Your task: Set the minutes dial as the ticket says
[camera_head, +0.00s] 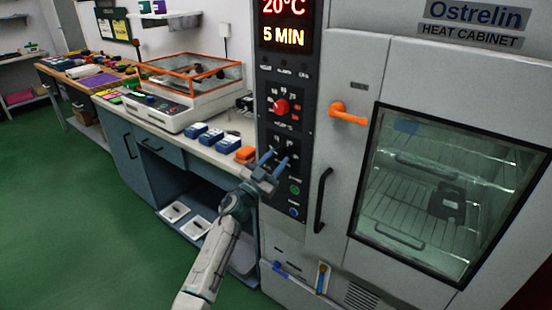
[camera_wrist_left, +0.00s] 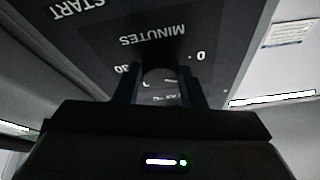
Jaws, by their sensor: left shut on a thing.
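The heat cabinet's dark control panel (camera_head: 265,125) stands in the middle of the head view. My left gripper (camera_head: 275,158) is at its lower dial, with its fingers towards the panel. In the left wrist view, the fingers (camera_wrist_left: 158,85) are shut on the minutes dial (camera_wrist_left: 158,74), a round knob under the upside-down word MINUTES, with 30 and 0 on either side. The knob's pointer is hard to make out. The lit display (camera_head: 284,22) reads 20°C and 5 MIN. I cannot make out a readable ticket. My right gripper is out of view.
A red dial (camera_head: 281,106) sits above the gripper. Green (camera_head: 295,190) and blue (camera_head: 294,211) buttons are below it. An orange latch handle (camera_head: 349,113) and a black door handle (camera_head: 323,200) are to the right. A bench with blue boxes (camera_head: 208,137) stands left.

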